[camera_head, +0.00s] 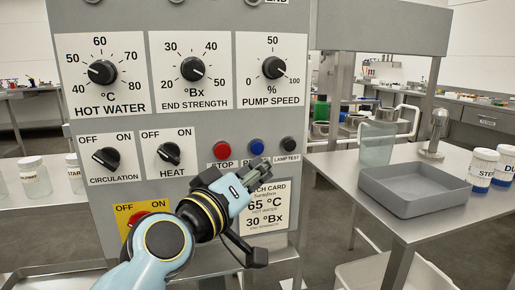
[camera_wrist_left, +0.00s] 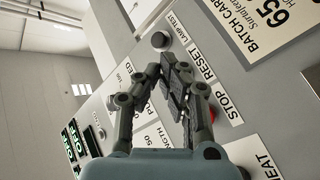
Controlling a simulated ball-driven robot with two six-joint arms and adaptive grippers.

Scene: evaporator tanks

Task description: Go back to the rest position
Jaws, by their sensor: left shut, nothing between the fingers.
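My left gripper (camera_head: 232,192) is in front of the grey control panel (camera_head: 205,133), at the height of the batch card and just below the row of buttons. In the left wrist view its two dark fingers (camera_wrist_left: 174,68) are together and empty, in front of the button row. The red STOP button (camera_head: 222,150) shows above the gripper in the head view and beside the fingers in the wrist view (camera_wrist_left: 211,114). Whether the fingertips touch the panel cannot be told. My right gripper is not in view.
The panel has dials for HOT WATER (camera_head: 102,72), END STRENGTH (camera_head: 192,69) and PUMP SPEED (camera_head: 273,67). A batch card (camera_head: 268,205) is partly behind my gripper. On the right, a table holds a grey tray (camera_head: 412,190), a clear jug (camera_head: 376,145) and white jars (camera_head: 482,168).

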